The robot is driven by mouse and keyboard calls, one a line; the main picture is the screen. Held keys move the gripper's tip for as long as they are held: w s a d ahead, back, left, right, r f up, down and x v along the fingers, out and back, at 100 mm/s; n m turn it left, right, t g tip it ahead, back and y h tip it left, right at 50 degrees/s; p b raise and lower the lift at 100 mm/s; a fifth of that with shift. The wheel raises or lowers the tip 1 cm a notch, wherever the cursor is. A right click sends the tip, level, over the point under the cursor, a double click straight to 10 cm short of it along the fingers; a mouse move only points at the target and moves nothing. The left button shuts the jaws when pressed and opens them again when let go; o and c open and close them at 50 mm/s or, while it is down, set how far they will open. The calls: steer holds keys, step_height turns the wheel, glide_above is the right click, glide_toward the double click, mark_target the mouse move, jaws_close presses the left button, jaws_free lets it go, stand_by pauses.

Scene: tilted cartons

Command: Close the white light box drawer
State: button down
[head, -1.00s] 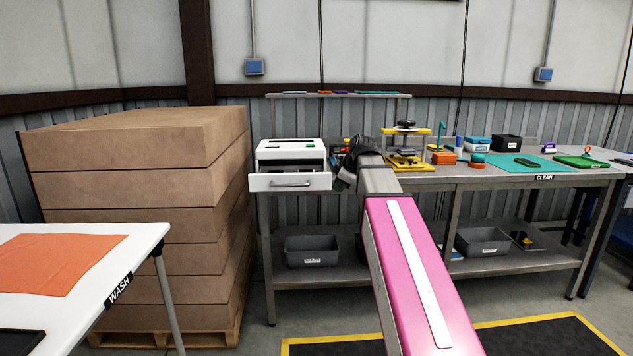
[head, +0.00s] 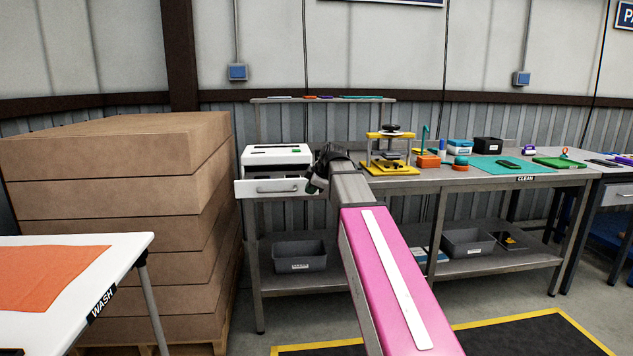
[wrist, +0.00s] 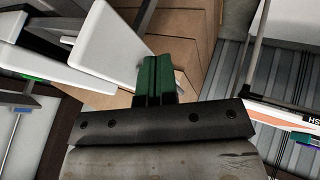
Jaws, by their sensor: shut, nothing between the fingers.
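The white light box (head: 277,155) stands at the left end of the steel bench. Its drawer (head: 262,188) is pulled out toward me and has a grey handle on its front. My gripper (head: 315,186) is shut and empty, just right of the drawer's right end. In the wrist view its green fingers (wrist: 155,80) are pressed together, with the white drawer (wrist: 112,45) close beside and beyond them. I cannot tell whether they touch. My wrist hides the part of the bench behind it.
The bench (head: 450,180) carries a yellow press (head: 391,168) right of my wrist and a teal mat (head: 505,168) farther right. Stacked cartons (head: 115,200) stand left of the light box. A white wash table (head: 125,255) is at the near left.

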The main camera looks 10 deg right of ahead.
steer(key=shift+w+f, duration=0.15)
steer(key=shift+w, duration=0.95)
steer(key=shift+w+f, duration=0.15)
steer(key=shift+w, duration=0.95)
steer(key=w, duration=2.1)
steer(key=shift+d, duration=0.3)
steer(key=shift+w+r, duration=0.1)
steer(key=shift+w, duration=0.05)
